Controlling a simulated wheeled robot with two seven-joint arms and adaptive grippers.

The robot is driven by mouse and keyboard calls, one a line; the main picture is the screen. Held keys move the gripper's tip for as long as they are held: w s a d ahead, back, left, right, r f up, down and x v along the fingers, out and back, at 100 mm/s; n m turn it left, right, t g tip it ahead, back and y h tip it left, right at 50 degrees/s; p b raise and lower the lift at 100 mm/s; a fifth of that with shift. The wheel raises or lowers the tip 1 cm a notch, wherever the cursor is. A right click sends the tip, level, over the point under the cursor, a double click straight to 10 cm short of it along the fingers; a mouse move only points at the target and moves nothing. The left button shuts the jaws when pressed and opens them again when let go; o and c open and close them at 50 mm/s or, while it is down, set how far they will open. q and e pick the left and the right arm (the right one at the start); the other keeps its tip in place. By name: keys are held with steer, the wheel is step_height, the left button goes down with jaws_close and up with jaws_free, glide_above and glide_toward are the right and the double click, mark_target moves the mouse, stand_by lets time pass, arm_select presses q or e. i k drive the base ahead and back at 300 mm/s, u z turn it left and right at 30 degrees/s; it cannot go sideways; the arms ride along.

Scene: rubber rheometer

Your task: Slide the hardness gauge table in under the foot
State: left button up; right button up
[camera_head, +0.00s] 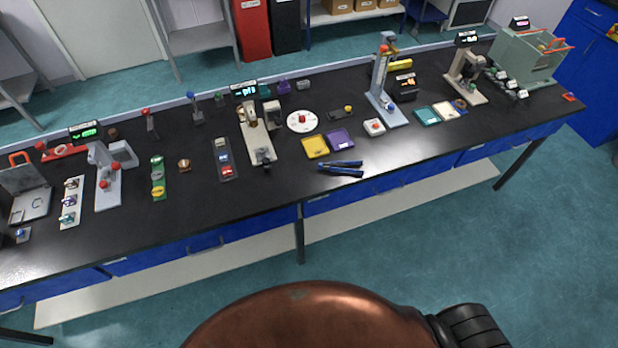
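Neither of my grippers is in view. Several bench instruments stand on the long black bench (290,185), and at this size I cannot tell for sure which is the hardness gauge. A tall blue-grey stand (380,75) with a flat base is right of the middle, with a small orange-lit display (405,82) beside it. A beige instrument (256,140) with a lit display stands near the middle. A grey instrument (107,182) with a green display stands at the left, and another beige one (466,85) at the right. A sliding table and a foot are too small to make out.
Yellow (315,147) and purple (341,138) trays lie mid-bench, with blue-handled tools (340,169) at the front edge. A white round plate (302,122) lies behind. A grey-green machine (528,60) stands at the far right. The floor (480,250) before the bench is clear.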

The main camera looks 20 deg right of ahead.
mark_target(263, 155)
steer(key=z, duration=0.25)
steer(key=k, duration=0.55)
steer(key=u, duration=0.85)
steer(key=i, duration=1.4)
steer(key=z, duration=0.3)
